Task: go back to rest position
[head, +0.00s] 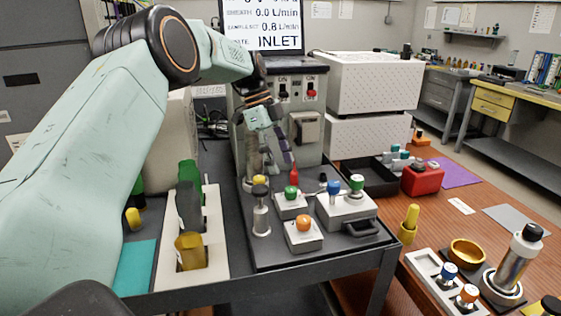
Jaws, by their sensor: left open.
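My left arm comes in from the left and reaches over the cart. My left gripper (271,158) points down in front of the grey control box (313,113), above the back part of the black tray. It appears empty, with its fingers apart. Part of the box's front is hidden behind the gripper and wrist. Whether the fingers touch anything is hard to tell. My right gripper does not show.
Below the gripper stand a metal cylinder with a yellow top (260,210) and valve blocks with green (291,200), orange (303,232) and blue knobs. A white rack (217,262) holds bottles. A screen (262,27) stands behind. The wooden table (440,205) at right carries more parts.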

